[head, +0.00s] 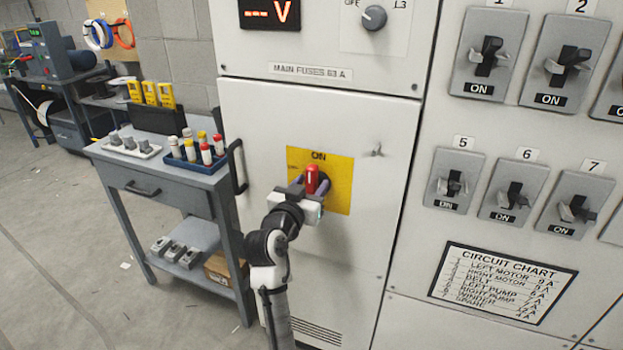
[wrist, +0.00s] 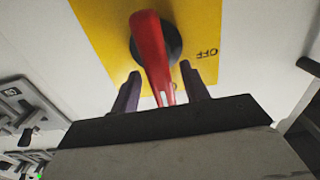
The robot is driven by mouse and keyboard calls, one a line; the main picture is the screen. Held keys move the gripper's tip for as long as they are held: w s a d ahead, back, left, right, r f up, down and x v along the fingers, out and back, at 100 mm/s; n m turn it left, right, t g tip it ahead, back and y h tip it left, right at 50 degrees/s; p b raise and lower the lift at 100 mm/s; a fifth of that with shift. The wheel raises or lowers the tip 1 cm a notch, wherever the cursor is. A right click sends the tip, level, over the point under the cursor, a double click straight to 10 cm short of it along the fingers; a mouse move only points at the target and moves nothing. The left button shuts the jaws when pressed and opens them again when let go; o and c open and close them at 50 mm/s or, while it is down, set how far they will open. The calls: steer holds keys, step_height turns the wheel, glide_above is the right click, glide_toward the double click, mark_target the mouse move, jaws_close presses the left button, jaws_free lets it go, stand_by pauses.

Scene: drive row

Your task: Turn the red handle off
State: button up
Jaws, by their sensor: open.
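The red handle (head: 312,179) stands upright on a yellow plate (head: 338,185), pointing at the word ON at the top. In the wrist view the red handle (wrist: 150,55) rises from a dark round hub, and the plate (wrist: 103,25) bears the word OFF at its right. My gripper (head: 311,186) is in front of the handle. Its two fingers show in the wrist view, one on each side of the handle's end (wrist: 160,88). Gaps show between the fingers and the handle, so the gripper is open around it.
Breaker switches (head: 485,56) labelled ON fill the panel at the right. A small latch (head: 377,150) sticks out right of the yellow plate. Open floor (head: 60,230) lies further left.

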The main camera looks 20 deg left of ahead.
steer(key=shift+w, duration=0.6)
jaws_close()
